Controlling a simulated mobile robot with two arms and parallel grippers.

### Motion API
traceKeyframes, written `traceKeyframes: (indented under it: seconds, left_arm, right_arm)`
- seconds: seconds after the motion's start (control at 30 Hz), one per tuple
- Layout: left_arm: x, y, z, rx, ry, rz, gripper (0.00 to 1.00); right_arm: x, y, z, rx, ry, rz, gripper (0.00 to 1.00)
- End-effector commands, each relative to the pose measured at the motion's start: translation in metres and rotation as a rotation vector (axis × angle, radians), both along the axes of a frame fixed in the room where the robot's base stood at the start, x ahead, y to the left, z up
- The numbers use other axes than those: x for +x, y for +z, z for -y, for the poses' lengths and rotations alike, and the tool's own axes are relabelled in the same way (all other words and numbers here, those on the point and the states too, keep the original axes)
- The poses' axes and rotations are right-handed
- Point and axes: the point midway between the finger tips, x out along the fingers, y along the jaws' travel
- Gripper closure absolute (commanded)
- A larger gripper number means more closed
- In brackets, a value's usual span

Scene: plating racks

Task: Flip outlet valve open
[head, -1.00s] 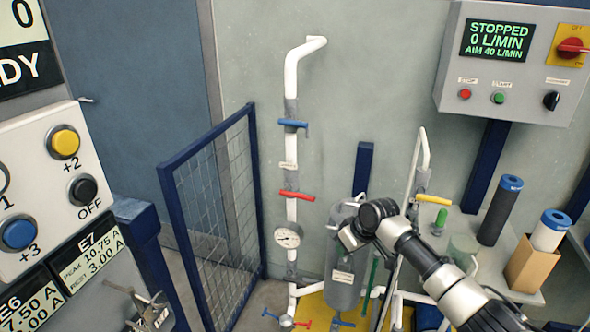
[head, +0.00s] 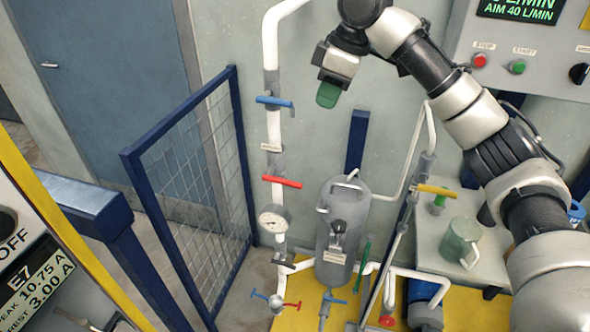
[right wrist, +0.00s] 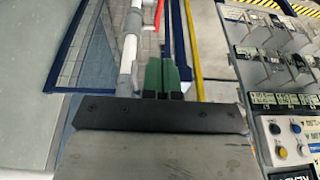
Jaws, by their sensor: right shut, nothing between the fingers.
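Several valves with coloured handles sit on white pipes; their labels are too small to read, so I cannot tell which is the outlet valve. On the tall pipe (head: 271,150), a blue handle (head: 274,102) and, below it, a red handle (head: 282,181) both lie crosswise. A yellow handle (head: 437,191) sits crosswise on the right pipe. My right gripper (head: 327,95), with green fingertips, is shut and empty, up and to the right of the blue handle in the picture. The green fingers (right wrist: 163,78) also show in the right wrist view. My left gripper is not seen.
A blue mesh fence (head: 190,190) stands left of the tall pipe. A gauge (head: 273,219) and a grey tank (head: 342,235) stand low beside it. Small blue and red handles sit near the floor. A bench (head: 430,255) with a mug (head: 460,241) is at right.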

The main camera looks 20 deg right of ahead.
Motion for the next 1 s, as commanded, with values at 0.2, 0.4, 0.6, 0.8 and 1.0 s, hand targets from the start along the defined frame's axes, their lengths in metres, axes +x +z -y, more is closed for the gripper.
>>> traceKeyframes:
  seconds: [0.2, 0.4, 0.6, 0.8, 1.0]
  left_arm:
    - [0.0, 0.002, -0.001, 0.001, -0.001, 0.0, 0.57]
    - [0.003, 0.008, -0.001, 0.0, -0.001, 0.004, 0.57]
    - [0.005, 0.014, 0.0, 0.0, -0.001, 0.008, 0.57]
    - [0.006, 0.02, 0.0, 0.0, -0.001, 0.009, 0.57]
    - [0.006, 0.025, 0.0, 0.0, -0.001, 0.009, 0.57]
  right_arm:
    - [0.002, -0.017, -0.004, -0.001, -0.001, -0.005, 1.0]
    - [0.007, -0.056, -0.015, -0.001, -0.001, -0.005, 1.0]
    - [0.013, -0.098, -0.026, 0.0, 0.0, -0.005, 1.0]
    - [0.019, -0.139, -0.037, 0.0, -0.001, -0.005, 1.0]
    - [0.024, -0.172, -0.046, 0.001, -0.001, -0.003, 1.0]
